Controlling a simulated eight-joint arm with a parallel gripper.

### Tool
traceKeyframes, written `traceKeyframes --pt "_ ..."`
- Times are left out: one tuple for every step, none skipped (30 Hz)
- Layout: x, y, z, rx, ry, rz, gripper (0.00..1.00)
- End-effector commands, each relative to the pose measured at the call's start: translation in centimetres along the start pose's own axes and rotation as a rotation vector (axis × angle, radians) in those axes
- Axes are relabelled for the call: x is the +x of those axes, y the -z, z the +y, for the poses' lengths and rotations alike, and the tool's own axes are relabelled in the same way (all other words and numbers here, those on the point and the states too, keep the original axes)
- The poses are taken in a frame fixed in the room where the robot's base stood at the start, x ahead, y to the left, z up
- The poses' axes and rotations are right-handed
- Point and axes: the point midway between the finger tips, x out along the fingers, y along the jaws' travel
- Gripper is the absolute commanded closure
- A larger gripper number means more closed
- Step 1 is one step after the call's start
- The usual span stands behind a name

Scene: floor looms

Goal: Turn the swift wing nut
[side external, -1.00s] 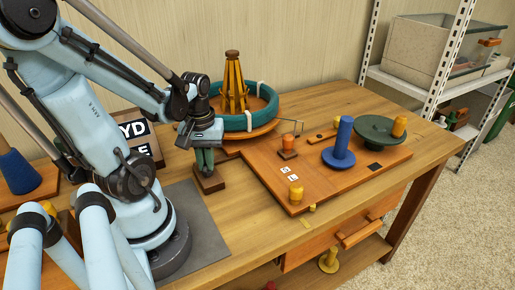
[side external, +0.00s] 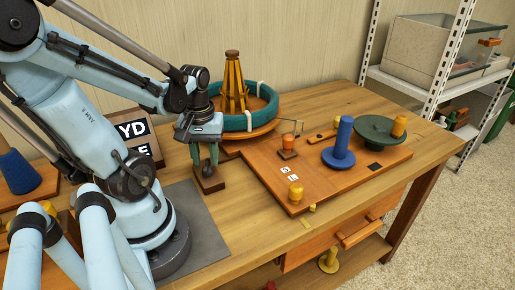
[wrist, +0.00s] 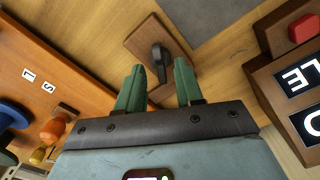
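The swift (side external: 233,85) is a wooden frame with a teal yarn ring (side external: 262,119) around it at the back of the bench. I cannot make out a wing nut on the swift itself. A small brown block (side external: 210,185) stands in front of it. In the wrist view the block (wrist: 138,40) carries a black lever-like piece (wrist: 158,58), which could be the wing nut. My gripper (side external: 205,158) points down over this block. In the wrist view its green fingers (wrist: 160,78) are apart, with the black piece between and beyond their tips. Nothing is held.
An orange-brown board (side external: 270,180) to the right carries a blue spool (side external: 342,145), a green disc (side external: 375,131), a yellow knob (side external: 296,192) and an orange piece (side external: 288,143). A sign with white lettering (side external: 138,132) stands left of the gripper. Bare bench lies front of the block.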

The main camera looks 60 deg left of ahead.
Motion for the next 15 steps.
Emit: traceKeyframes --pt "-0.5 -0.1 0.0 0.000 0.000 0.000 0.64" --pt "-0.8 -0.1 0.0 0.000 0.000 0.000 0.64" --pt "-1.2 -0.1 0.0 0.000 0.000 0.000 0.64" --pt "-1.5 -0.1 0.0 0.000 0.000 0.000 0.64" --pt "-1.9 -0.1 0.0 0.000 0.000 0.000 0.64" --pt "-2.3 0.0 0.0 0.000 0.000 0.000 0.64" --pt "-2.6 -0.1 0.0 0.000 0.000 0.000 0.64" --pt "-3.0 -0.1 0.0 0.000 0.000 0.000 0.64" --pt "-3.4 -0.1 0.0 0.000 0.000 0.000 0.64" --pt "-3.7 -0.1 0.0 0.000 0.000 0.000 0.64" --pt "-4.1 -0.1 0.0 0.000 0.000 0.000 0.64" --pt "-4.6 -0.1 0.0 0.000 0.000 0.000 0.64" --pt "-5.0 -0.1 0.0 0.000 0.000 0.000 0.64" --pt "-5.3 -0.1 0.0 0.000 0.000 0.000 0.64" --pt "-5.8 -0.1 0.0 0.000 0.000 0.000 0.64"
